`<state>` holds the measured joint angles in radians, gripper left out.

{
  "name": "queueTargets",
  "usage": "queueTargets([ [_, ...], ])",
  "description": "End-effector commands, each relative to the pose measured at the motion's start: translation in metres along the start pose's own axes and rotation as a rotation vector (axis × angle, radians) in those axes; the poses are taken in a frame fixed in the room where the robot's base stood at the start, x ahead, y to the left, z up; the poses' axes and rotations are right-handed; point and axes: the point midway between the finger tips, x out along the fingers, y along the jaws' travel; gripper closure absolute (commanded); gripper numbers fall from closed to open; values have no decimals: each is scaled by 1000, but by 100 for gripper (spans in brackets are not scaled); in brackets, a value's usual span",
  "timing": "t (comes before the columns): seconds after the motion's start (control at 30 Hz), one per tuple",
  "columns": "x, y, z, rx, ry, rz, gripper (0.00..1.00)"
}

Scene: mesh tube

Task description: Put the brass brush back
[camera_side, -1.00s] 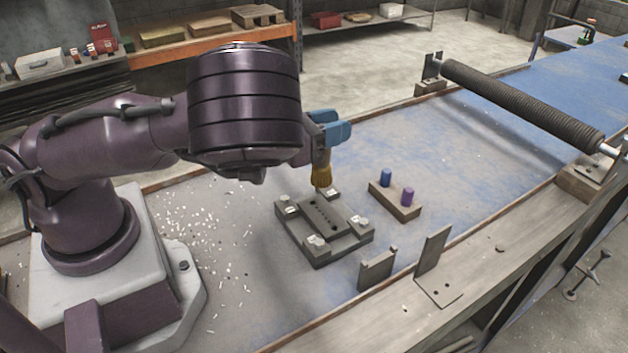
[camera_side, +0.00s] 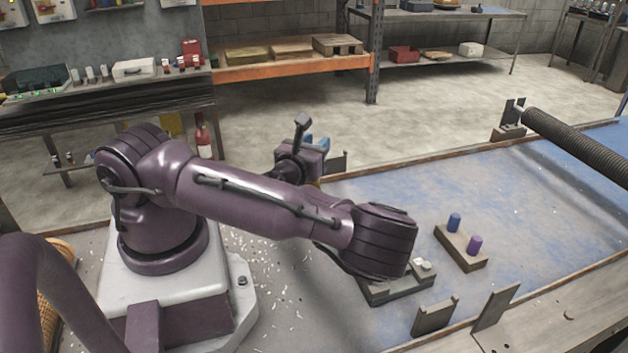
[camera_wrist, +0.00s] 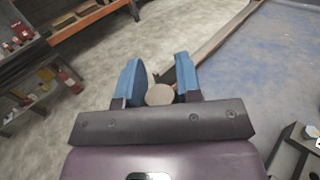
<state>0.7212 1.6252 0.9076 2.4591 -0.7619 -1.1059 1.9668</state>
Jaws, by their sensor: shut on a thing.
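My gripper (camera_side: 315,142) is at the far edge of the table, behind my forearm, its blue fingers partly hidden. In the wrist view my gripper (camera_wrist: 158,72) is shut on the brass brush (camera_wrist: 159,95), whose round tan end shows between the fingers. In the side view only a small yellowish bit of the brush (camera_side: 316,184) shows under the gripper. A dark upright plate (camera_side: 338,161) stands at the far table edge just right of the gripper. In the wrist view a dark piece (camera_wrist: 170,76) lies just beyond the brush; whether they touch I cannot tell.
A dark fixture (camera_side: 393,290) sits partly hidden below my elbow. A small block (camera_side: 462,247) with blue and purple pegs stands to its right. Metal brackets (camera_side: 436,315) stand at the near edge. A long roller (camera_side: 575,140) spans the right. The blue table middle is clear.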

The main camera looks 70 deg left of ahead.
Motion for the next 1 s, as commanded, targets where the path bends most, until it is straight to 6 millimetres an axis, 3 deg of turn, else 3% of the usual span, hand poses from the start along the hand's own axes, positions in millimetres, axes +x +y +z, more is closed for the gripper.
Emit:
queueTargets([
  [0.33, 0, 0, -44, 1, 0, -3, 91],
  [0.77, 0, -1, -52, 1, -1, -4, 91],
  [0.8, 0, -1, -52, 1, 0, -4, 63],
  [0.9, 0, -1, -52, 1, 0, -3, 42],
  [1.0, 0, -1, -52, 1, 0, -3, 42],
])
